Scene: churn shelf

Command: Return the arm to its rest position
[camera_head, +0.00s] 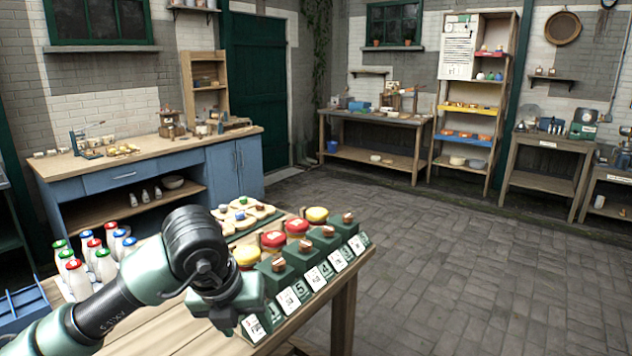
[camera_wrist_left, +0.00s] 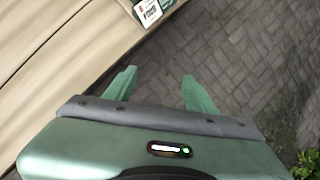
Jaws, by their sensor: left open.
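My left arm (camera_head: 120,300) comes in from the lower left over the front wooden table and bends down at the wrist. My left gripper (camera_wrist_left: 159,86) is open in the left wrist view, with nothing between its two green fingers. It hangs by the table's edge, with the stone floor below the fingers. In the head view its fingers are hard to make out. My right gripper is in neither view.
The front table (camera_head: 345,290) holds milk bottles (camera_head: 105,265), a row of green numbered blocks (camera_head: 310,262), and red and yellow rounds (camera_head: 297,227). A blue crate (camera_head: 22,308) is at the far left. The paved floor (camera_head: 470,270) on the right is clear.

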